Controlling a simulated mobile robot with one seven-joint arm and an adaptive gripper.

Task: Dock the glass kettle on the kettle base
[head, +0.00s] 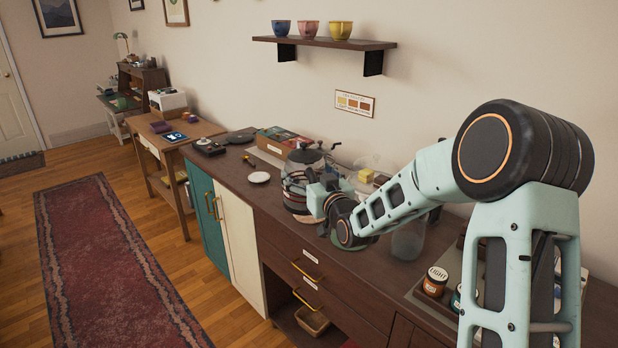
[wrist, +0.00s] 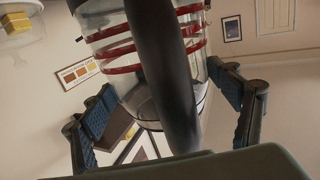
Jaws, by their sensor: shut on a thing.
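The glass kettle (head: 295,193) has a dark lid and stands out over the dark counter (head: 262,205) in the head view. In the wrist view the kettle (wrist: 117,48) shows clear glass with red bands and a thick black handle (wrist: 165,75). My gripper (head: 322,197) is at the kettle's near right side. In the wrist view its blue-padded fingers (wrist: 168,108) are on either side of the handle, shut on the kettle. Whether the kettle's bottom touches anything is hidden. A flat dark round disc (head: 240,137) farther along the counter may be the kettle base; I cannot tell for sure.
A clear container (head: 408,240) and a tray with jars (head: 435,282) are to the right, near my arm. A wall shelf (head: 325,43) holds three cups.

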